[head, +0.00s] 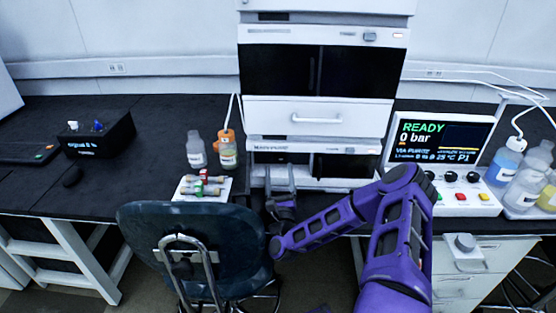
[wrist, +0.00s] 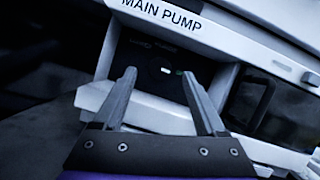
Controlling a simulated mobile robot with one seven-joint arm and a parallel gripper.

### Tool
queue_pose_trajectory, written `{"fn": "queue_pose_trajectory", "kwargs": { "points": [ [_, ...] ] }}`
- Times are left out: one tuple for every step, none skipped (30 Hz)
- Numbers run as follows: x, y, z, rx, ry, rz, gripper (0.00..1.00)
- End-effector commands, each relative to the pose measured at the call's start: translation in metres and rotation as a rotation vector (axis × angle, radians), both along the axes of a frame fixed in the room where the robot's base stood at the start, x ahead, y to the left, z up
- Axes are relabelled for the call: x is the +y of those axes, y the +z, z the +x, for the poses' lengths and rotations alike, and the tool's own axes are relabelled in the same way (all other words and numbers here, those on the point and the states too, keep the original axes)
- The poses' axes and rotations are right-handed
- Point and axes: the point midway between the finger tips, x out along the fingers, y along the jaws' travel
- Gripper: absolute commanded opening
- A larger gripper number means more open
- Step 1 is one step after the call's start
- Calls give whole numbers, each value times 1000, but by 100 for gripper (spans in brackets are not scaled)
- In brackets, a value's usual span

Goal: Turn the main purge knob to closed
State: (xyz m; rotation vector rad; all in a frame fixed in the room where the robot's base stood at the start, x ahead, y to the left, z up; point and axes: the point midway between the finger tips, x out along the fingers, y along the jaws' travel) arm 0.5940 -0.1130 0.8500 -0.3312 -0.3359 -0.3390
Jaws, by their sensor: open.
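The main pump module (head: 347,149) is the lowest white unit of the stack in the head view. In the wrist view its front reads "MAIN PUMP" (wrist: 160,14), above a recessed black panel (wrist: 130,50). A dark knob with a small white mark (wrist: 165,71) seems to sit on that panel, with a small green mark to its right; its outline is too dark to make out. My gripper (wrist: 158,75) is open and empty, its two fingers pointing at the panel on either side of the white mark. In the head view my gripper (head: 280,175) is in front of the module's left part, hiding the knob.
A dark chair (head: 190,235) stands in front of the bench, left of my arm. Bottles (head: 197,150) and a white tray of vials (head: 203,188) are left of the stack. A control console (head: 440,140) reading "READY 0 bar" stands right, beside more bottles (head: 508,160).

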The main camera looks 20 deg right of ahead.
Motion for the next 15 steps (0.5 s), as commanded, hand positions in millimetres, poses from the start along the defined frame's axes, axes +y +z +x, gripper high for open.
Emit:
{"fn": "queue_pose_trajectory", "kwargs": {
  "points": [
    [-3, 7, 10, -2, 0, -4, 74],
    [-4, 8, 15, -2, 0, -4, 74],
    [-6, 10, 21, 1, 1, -4, 74],
    [-7, 12, 25, -1, 1, -3, 74],
    [-8, 14, 29, -1, 1, -2, 74],
    [-10, 16, 34, 0, 2, -2, 74],
    [-11, 17, 37, 0, 0, -2, 74],
    [-12, 18, 40, 0, 0, -2, 74],
    [-13, 19, 43, 1, 0, -2, 74],
    [-13, 20, 44, 1, 1, -2, 74],
    [-14, 20, 46, 1, 1, -2, 74],
    [-14, 21, 47, 1, 1, -1, 74],
    [-14, 21, 48, 1, 1, -1, 74],
    [-14, 21, 48, 1, 1, -1, 74],
    [-14, 22, 49, 2, 2, 0, 74]
  ]
}}
